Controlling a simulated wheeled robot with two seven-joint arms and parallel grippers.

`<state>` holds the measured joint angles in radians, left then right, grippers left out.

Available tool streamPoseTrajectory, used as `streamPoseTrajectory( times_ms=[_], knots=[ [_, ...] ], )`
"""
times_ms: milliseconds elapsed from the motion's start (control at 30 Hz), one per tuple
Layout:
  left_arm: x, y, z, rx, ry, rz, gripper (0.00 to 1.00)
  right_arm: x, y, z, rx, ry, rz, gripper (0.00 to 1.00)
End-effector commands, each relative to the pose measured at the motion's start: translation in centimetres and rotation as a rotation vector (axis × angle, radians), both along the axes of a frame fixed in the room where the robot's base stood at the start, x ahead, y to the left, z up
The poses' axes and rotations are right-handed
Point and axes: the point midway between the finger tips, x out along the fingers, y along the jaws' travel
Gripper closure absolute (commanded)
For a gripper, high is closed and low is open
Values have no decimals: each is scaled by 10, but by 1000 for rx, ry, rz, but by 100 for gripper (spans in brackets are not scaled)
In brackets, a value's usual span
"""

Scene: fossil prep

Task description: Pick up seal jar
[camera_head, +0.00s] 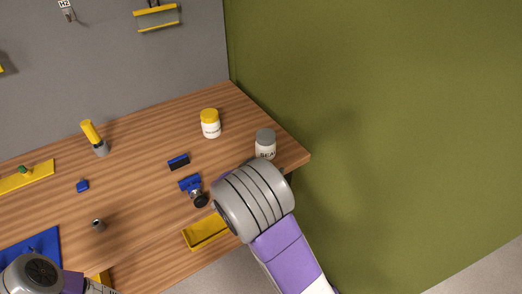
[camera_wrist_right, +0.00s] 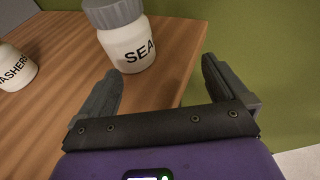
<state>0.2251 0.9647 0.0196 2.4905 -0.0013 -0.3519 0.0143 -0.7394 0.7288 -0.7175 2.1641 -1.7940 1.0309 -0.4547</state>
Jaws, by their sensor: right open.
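The seal jar (camera_head: 265,146) is white with a grey lid and stands upright near the right corner of the wooden table. It also shows in the right wrist view (camera_wrist_right: 128,45), its label partly reading "SEA". My right gripper (camera_wrist_right: 158,80) is open, with the jar just beyond its fingertips, toward the left finger; nothing is between the fingers. In the head view the right gripper is mostly hidden behind my right wrist. My left arm shows at the bottom left of the head view, and its gripper fingers cannot be made out.
A white jar with a yellow lid (camera_head: 210,124) stands left of the seal jar; its label partly reads "ASHER" in the wrist view. A yellow tray (camera_head: 206,233), a dark blue block (camera_head: 178,162) and a blue-black tool (camera_head: 191,185) are near my right wrist. The green wall (camera_head: 400,120) is at right.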

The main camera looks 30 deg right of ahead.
Motion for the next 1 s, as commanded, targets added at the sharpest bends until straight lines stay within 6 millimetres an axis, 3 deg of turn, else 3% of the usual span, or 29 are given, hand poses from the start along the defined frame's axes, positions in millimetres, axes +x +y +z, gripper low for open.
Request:
streamPoseTrajectory(
  times_ms=[100,300,467,1000],
  knots=[
    [0,0,-6,0,0,0,57,18,-14,7,-113,-88,66,0],
    [0,0,-10,0,0,-1,57,37,-15,16,-200,-189,166,0],
    [0,0,-12,0,0,0,57,48,-21,17,-213,-213,189,0],
    [0,0,-28,0,0,0,57,89,-71,14,-212,-211,190,0]
  ],
)
